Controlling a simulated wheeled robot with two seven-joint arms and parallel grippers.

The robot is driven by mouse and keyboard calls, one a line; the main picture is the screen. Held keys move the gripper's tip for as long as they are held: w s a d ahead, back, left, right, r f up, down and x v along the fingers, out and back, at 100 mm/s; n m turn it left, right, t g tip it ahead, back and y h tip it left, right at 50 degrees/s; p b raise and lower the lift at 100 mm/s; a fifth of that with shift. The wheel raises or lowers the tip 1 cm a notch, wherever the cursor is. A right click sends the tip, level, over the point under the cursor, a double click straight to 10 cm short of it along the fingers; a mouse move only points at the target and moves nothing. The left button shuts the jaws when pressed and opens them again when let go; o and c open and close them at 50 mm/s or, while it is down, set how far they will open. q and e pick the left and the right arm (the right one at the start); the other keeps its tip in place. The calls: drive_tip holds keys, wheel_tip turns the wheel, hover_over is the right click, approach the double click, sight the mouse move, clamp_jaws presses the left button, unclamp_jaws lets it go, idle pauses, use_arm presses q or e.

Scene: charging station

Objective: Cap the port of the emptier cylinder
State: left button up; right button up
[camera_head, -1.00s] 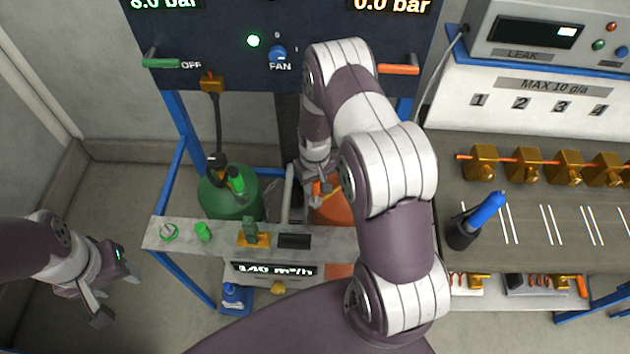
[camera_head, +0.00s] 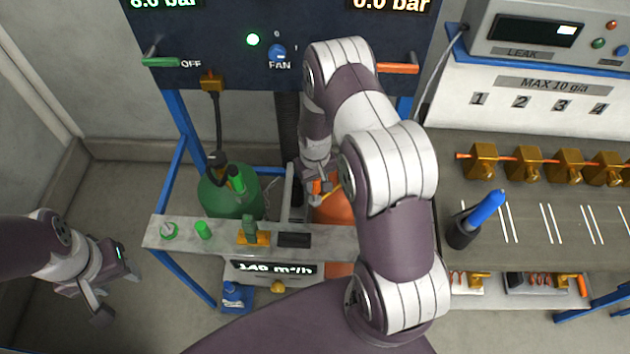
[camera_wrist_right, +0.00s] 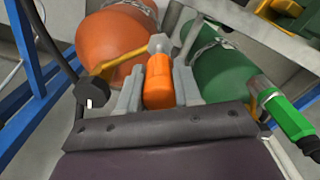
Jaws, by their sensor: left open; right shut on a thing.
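The orange cylinder (camera_head: 334,212) stands behind the shelf, partly hidden by my right arm; it also shows in the right wrist view (camera_wrist_right: 112,45). A grey valve fitting (camera_wrist_right: 160,43) and a yellow lever (camera_wrist_right: 120,60) are at its top. My right gripper (camera_head: 318,190) is shut on an orange cap (camera_wrist_right: 158,82), whose far end is at the fitting. I cannot tell whether it is seated. The green cylinder (camera_head: 228,192) stands to the left, with a hose and green connector (camera_wrist_right: 288,115). The right display (camera_head: 392,5) reads 0.0 bar. My left gripper (camera_head: 116,297) is open and empty.
Blue frame posts flank the cylinders. A bench (camera_head: 540,225) with brass blocks and a blue-handled tool (camera_head: 485,212) is at right.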

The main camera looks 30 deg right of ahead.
sight(315, 193)
drive_tip(key=shift+f+b, duration=2.05)
drive_tip(key=shift+f, duration=0.6)
drive_tip(key=o, duration=1.1)
wheel_tip(315, 193, up, 13)
drive_tip(key=shift+f+b, duration=0.15)
drive_tip(key=shift+b, duration=0.7)
